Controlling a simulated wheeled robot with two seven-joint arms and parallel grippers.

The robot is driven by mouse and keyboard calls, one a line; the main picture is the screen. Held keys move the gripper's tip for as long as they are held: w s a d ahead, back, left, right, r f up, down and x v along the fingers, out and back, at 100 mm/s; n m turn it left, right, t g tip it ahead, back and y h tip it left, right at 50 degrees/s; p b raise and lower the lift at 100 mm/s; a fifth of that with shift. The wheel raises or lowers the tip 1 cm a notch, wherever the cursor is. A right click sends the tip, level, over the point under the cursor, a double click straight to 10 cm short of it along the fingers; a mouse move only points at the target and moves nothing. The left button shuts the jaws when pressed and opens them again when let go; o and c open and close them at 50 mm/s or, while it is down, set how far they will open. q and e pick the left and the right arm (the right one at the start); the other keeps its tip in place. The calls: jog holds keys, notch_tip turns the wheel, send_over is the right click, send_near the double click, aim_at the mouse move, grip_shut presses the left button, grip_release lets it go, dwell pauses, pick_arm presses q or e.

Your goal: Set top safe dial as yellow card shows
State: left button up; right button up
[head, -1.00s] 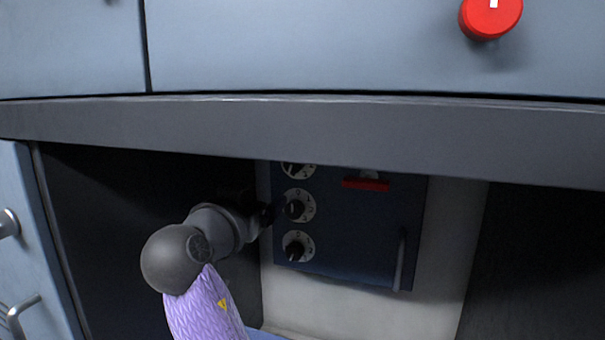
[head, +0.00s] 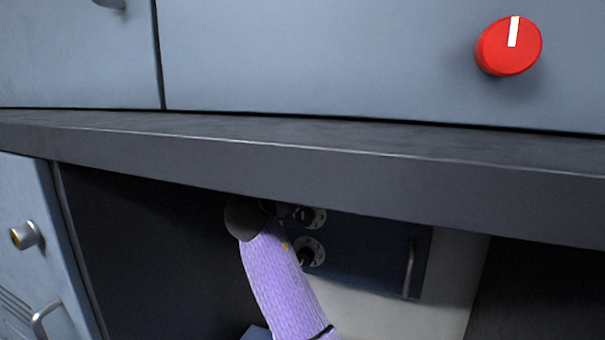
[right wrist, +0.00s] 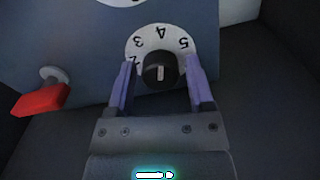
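The blue safe (head: 375,255) sits in the recess under the counter. In the head view two of its dials, the middle (head: 308,217) and bottom (head: 310,252), show; the counter edge hides the top one. The right wrist view looks upside down and shows the top dial (right wrist: 160,38), white with digits 2 to 5 readable, and its black knob (right wrist: 160,72) with a short white line. My right gripper (right wrist: 161,68) is open, one purple finger on each side of the knob, with apparent small gaps. The yellow card and my left gripper are not in view.
The dark counter edge (head: 400,170) overhangs the safe, close above my right arm. A red knob (head: 508,46) is on the panel above. A grey bar handle (head: 408,268) is on the safe's right side.

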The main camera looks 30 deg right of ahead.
grip_shut()
jog(key=shift+n, duration=0.3)
jog(key=shift+r+n+p, duration=0.1)
jog(key=shift+n+p, duration=6.35)
jog(key=shift+n, duration=3.05)
jog(key=shift+o, duration=1.7)
grip_release()
